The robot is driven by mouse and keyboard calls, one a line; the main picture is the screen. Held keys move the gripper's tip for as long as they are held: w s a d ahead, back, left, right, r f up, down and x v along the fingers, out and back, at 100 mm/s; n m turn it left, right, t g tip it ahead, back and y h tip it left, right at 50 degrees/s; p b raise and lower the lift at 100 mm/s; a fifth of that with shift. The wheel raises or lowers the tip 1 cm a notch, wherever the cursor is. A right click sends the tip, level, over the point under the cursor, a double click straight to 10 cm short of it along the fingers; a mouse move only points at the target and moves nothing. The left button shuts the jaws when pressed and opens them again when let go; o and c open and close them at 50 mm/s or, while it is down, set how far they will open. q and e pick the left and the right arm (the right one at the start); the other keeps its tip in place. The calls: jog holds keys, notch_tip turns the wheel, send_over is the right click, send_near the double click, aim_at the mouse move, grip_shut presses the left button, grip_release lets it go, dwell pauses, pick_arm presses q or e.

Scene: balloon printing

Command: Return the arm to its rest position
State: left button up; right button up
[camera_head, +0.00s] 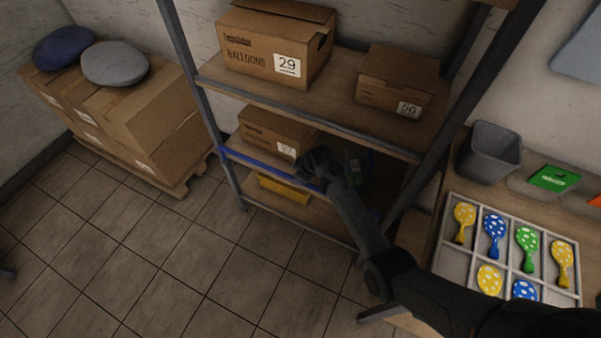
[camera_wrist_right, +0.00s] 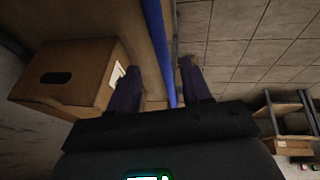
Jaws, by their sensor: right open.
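My right gripper (camera_head: 318,166) is stretched out to the shelving unit's middle level, close to a cardboard box (camera_head: 277,133) with a white number label. In the right wrist view the two fingers of the right gripper (camera_wrist_right: 158,85) are spread apart. The blue shelf edge (camera_wrist_right: 158,50) shows between them, and the box (camera_wrist_right: 65,75) is beside the left finger. I see nothing held. Whether the fingers touch the box or shelf edge is unclear. My left gripper is not in view.
Boxes marked 29 (camera_head: 275,47) and 66 (camera_head: 397,82) stand on the shelf above. A yellow bin (camera_head: 284,189) is below. Stacked boxes (camera_head: 130,105) stand left. The tiled floor is clear.

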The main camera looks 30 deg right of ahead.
dwell(0.3)
jog(key=s+m+h, duration=0.1)
jog(key=s+m, duration=0.1)
jog(key=s, duration=1.2)
jog(key=s+a+r+m, duration=0.1)
jog(key=s+a+r, duration=0.15)
jog(key=s, duration=0.45)
jog(key=s+a+r+m+g, duration=0.15)
jog(key=s+r, duration=0.25)
jog(key=s, duration=0.4)
jog(key=s+a+r, duration=0.3)
jog(key=s+r, duration=0.1)
jog(key=s, duration=0.3)
notch_tip(320, 180, up, 32)
jog(key=s+p, duration=0.1)
jog(key=p, duration=3)
jog(key=shift+a+f, duration=0.15)
jog(key=shift+a, duration=0.1)
jog(key=shift+m, duration=0.25)
